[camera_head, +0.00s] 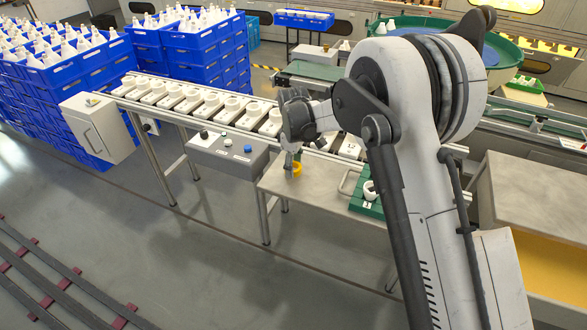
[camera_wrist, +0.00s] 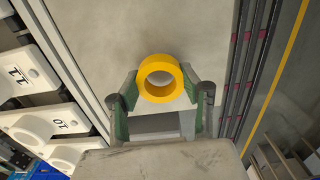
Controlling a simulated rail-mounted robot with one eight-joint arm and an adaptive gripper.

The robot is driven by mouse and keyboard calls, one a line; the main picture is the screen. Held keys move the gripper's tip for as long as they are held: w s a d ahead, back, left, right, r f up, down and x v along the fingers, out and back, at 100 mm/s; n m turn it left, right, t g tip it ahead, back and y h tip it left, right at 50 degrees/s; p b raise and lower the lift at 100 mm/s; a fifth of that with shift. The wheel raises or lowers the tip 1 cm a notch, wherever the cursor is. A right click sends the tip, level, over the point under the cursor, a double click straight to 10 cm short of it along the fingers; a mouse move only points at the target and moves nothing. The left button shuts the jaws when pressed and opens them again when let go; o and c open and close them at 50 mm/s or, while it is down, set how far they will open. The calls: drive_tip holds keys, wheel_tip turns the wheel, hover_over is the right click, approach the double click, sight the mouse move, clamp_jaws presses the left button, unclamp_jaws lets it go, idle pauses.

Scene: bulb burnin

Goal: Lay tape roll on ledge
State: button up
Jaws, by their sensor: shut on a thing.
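The yellow tape roll (camera_wrist: 160,65) is a thick ring with its open hole facing the wrist camera. My gripper (camera_wrist: 160,90) is shut on it, one finger against each side of the ring. In the head view the tape roll (camera_head: 297,169) shows at the fingertips of my gripper (camera_head: 291,163), which points down over a flat grey metal surface (camera_head: 285,185), apparently the ledge. I cannot tell whether the roll touches this surface. Part of the roll is hidden behind a finger in the head view.
A grey control box (camera_head: 228,154) with knobs stands left of the ledge. A green tray (camera_head: 366,204) with a white part is to the right, beside a metal handle. A conveyor of white numbered holders (camera_head: 210,103) runs behind. The ledge's left front is clear.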

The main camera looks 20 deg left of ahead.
drive_tip(key=shift+f, duration=0.45)
drive_tip(key=shift+f, duration=0.2)
drive_tip(key=o, duration=1.1)
drive_tip(key=shift+c, duration=0.2)
drive_tip(key=shift+r, duration=0.1)
wheel_tip(320, 180, up, 12)
drive_tip(key=shift+r, duration=0.1)
